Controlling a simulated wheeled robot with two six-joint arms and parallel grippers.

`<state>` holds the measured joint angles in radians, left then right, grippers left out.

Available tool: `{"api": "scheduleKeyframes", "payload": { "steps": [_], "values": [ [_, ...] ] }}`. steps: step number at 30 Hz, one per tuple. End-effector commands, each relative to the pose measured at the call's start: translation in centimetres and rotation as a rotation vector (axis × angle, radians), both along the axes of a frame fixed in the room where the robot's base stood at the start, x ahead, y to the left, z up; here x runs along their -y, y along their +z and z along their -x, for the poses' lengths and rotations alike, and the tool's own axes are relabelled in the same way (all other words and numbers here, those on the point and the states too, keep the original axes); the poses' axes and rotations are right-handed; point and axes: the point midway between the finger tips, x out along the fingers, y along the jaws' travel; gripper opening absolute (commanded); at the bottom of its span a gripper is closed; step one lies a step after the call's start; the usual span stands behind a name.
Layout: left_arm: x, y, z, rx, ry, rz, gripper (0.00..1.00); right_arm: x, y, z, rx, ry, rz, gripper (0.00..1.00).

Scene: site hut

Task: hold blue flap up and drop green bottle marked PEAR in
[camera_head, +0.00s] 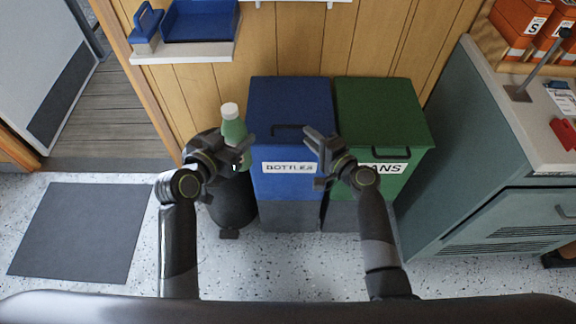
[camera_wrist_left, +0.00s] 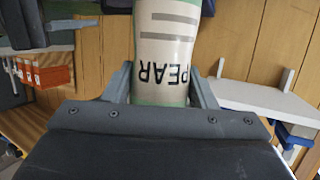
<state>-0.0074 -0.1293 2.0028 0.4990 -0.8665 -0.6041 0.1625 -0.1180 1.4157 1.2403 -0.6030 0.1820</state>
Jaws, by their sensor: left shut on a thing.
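The green bottle (camera_head: 234,130) with a white cap stands upright in my left gripper (camera_head: 243,153), left of the blue bin. In the left wrist view the bottle (camera_wrist_left: 165,45) shows a pale label reading PEAR between the fingers. The blue flap (camera_head: 290,100) lies down on top of the blue bin, whose front sign reads BOTTLES (camera_head: 289,168). A dark handle (camera_head: 288,130) sits near the flap's front edge. My right gripper (camera_head: 312,160) is open and empty, in front of the bins near the right end of the sign.
A green bin (camera_head: 380,115), its sign partly hidden by my right gripper, stands right of the blue one. A dark rounded object (camera_head: 233,205) stands below the bottle. A grey-green cabinet (camera_head: 470,130) is at right. A shelf (camera_head: 190,52) with a blue tray is at upper left.

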Motion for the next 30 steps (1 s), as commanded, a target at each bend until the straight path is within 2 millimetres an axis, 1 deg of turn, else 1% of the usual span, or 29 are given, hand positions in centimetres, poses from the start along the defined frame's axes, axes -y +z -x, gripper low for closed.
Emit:
{"api": "scheduleKeyframes", "payload": {
  "steps": [18,24,30],
  "values": [
    [0.0,0.0,0.0,0.0,0.0,0.0,0.33,-3.0,-0.5,-3.9,0.001,0.001,-0.001,0.27],
    [0.0,0.0,0.0,0.0,0.0,0.0,0.33,-3.5,-0.6,-4.5,0.001,0.0,-0.001,0.27],
    [0.0,0.0,0.0,0.0,0.0,0.0,0.33,-3.6,-0.7,-4.7,0.0,0.0,0.0,0.27]
  ]
}}
